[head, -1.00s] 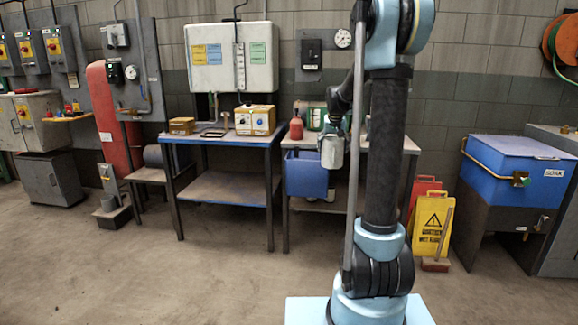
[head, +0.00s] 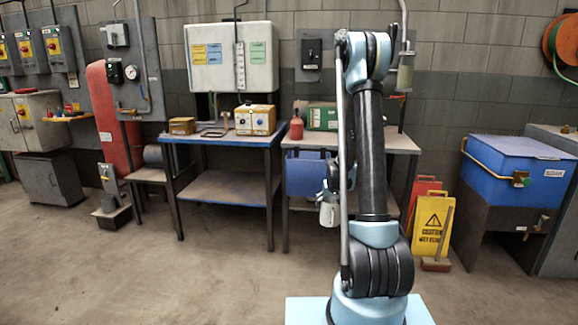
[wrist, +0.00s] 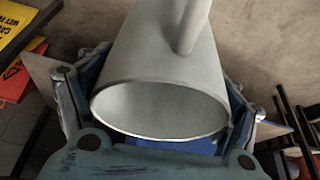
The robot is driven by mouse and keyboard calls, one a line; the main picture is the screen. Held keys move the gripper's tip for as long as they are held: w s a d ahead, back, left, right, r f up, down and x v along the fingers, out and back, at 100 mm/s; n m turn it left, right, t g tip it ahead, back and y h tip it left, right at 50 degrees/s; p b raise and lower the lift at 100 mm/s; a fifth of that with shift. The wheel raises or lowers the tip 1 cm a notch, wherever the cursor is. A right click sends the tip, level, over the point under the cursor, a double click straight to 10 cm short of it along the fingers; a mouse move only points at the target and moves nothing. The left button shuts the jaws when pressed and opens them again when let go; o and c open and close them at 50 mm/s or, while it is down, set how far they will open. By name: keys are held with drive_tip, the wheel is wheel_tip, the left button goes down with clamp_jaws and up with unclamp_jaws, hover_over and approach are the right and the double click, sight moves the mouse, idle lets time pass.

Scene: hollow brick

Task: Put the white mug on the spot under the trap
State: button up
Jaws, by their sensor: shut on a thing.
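The white mug (head: 328,215) hangs in front of the right workbench, below its top, just left of my arm. My gripper (head: 326,197) is shut on it. In the wrist view the mug (wrist: 160,60) fills the middle, its round rim towards the camera, with finger parts on both sides. A part like its handle shows at the top. A pipe with a grey-green cylinder (head: 405,79), perhaps the trap, hangs at the wall above the right workbench (head: 403,143). The spot under it cannot be made out; my arm hides part of that bench top.
A red bottle (head: 296,125) and a green box (head: 322,117) stand on the right bench. A blue bin (head: 305,175) hangs under its top. Yellow boxes stand on the left bench (head: 215,138). A yellow floor sign (head: 432,228) stands right of my arm. Floor at left front is clear.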

sight(330, 215)
drive_tip(key=shift+s+f, duration=0.6)
drive_tip(key=shift+f, duration=0.35)
drive_tip(key=shift+s+f, duration=0.55)
drive_tip(key=shift+f, duration=0.35)
